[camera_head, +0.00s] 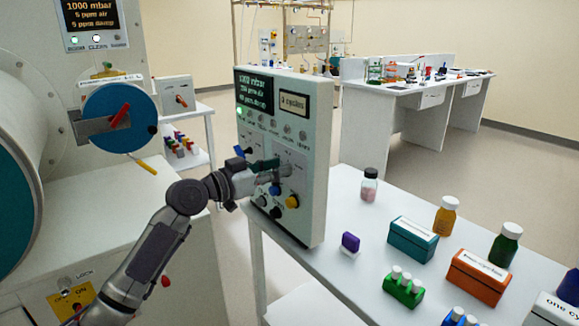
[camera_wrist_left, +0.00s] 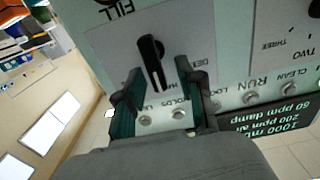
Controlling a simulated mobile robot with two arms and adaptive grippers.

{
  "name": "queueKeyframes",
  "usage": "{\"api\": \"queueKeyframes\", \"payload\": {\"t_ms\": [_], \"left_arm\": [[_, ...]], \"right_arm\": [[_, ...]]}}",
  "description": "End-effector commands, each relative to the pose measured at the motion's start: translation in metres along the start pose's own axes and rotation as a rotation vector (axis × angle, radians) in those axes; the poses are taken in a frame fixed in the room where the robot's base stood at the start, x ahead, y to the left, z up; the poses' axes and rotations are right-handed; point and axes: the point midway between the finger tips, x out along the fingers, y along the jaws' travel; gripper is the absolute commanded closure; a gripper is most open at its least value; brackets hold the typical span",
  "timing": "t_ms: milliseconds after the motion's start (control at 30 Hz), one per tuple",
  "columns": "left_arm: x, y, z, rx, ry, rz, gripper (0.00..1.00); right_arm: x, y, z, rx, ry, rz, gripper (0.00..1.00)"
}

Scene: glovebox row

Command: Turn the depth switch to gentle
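The control panel (camera_head: 312,140) is a pale upright box with screens, small lamps and knobs, standing at the table's left end. My left gripper (camera_head: 262,163) is in front of its face, fingers toward the knobs. In the left wrist view a black lever knob (camera_wrist_left: 152,62) sits on a grey plate. The open teal fingers of my left gripper (camera_wrist_left: 158,80) stand on either side of it, with gaps visible. Labels near the knob are partly hidden by a finger, so I cannot read gentle or confirm it is the depth switch. My right gripper is not in view.
Below the gripper are a yellow knob (camera_head: 292,201) and a black knob (camera_head: 275,212). The white table (camera_head: 345,262) carries a pink-filled bottle (camera_head: 369,186), a teal box (camera_head: 412,240) and an orange box (camera_head: 477,277). A round glovebox port (camera_head: 18,190) is at the left.

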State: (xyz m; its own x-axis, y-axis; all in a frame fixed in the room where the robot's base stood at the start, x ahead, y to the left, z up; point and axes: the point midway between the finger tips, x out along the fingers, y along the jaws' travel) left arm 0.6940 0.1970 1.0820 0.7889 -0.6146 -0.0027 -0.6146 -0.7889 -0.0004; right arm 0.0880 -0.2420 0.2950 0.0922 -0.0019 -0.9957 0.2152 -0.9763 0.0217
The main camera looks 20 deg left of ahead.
Motion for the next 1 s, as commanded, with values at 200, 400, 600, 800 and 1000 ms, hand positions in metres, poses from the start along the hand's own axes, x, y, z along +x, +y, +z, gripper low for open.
{"api": "queueKeyframes", "payload": {"t_ms": [200, 400, 600, 800, 1000], "left_arm": [[-0.001, -0.001, 0.000, 0.000, 0.000, 0.000, 0.62], [0.000, -0.001, 0.000, 0.000, 0.000, 0.000, 0.81], [0.000, 0.000, 0.000, 0.000, 0.000, 0.000, 1.00], [0.000, -0.002, -0.001, -0.062, 0.000, 0.000, 1.00], [0.000, -0.007, -0.001, -0.288, -0.001, 0.001, 1.00]], "right_arm": [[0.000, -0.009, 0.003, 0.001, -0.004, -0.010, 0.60], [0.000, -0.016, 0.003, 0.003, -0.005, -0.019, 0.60], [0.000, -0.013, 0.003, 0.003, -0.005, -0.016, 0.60], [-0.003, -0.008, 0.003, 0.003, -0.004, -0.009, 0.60], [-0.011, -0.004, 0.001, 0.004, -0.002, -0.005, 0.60]]}}
